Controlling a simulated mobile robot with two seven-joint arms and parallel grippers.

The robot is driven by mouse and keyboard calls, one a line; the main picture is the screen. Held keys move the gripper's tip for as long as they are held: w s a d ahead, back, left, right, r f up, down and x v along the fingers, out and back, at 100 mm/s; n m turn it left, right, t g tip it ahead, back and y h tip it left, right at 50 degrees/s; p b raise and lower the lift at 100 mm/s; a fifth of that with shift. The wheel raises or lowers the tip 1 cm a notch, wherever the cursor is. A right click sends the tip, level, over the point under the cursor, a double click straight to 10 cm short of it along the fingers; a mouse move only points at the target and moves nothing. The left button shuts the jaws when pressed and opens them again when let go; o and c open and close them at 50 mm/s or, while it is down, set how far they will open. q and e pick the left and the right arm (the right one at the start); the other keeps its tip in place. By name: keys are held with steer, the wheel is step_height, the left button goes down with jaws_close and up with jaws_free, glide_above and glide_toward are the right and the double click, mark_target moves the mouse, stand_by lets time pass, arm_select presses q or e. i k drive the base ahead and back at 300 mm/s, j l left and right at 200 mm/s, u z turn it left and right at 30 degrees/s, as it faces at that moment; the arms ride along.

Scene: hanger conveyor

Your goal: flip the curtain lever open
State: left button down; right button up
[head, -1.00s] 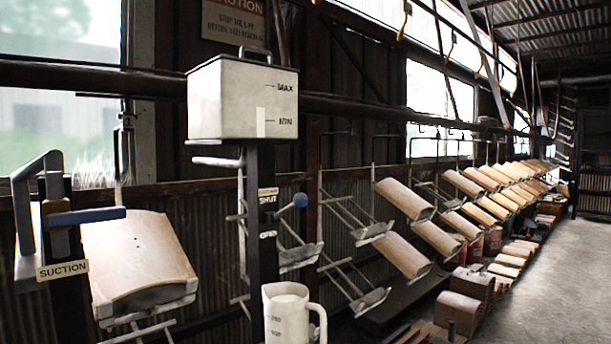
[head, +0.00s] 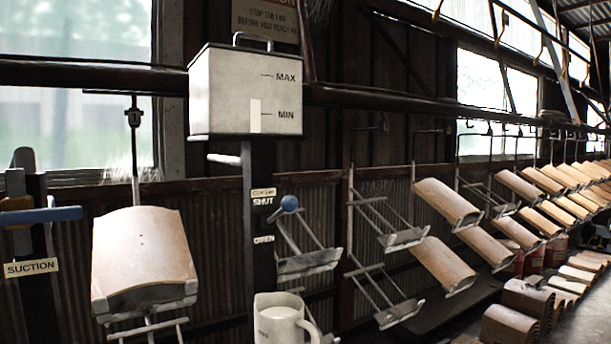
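The curtain lever (head: 289,203) ends in a blue ball knob on the right side of a dark post (head: 261,165). Its knob is about level with the SHUT label (head: 263,201), above the OPEN label (head: 264,239). A small label above SHUT is hard to read. A white tank (head: 245,92) marked MAX and MIN sits at the top of this post. Neither of my grippers is in view, and nothing touches the lever.
A white jug (head: 283,318) stands below the lever. A SUCTION post (head: 32,267) with a blue handle (head: 42,215) is at far left. A curved tile (head: 145,250) hangs between the posts. Hangers with several tiles (head: 447,203) line the right side.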

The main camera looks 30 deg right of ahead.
mark_target(289, 204)
steer(key=l, duration=0.75)
steer(key=k+l, duration=0.1)
steer(key=l, duration=0.6)
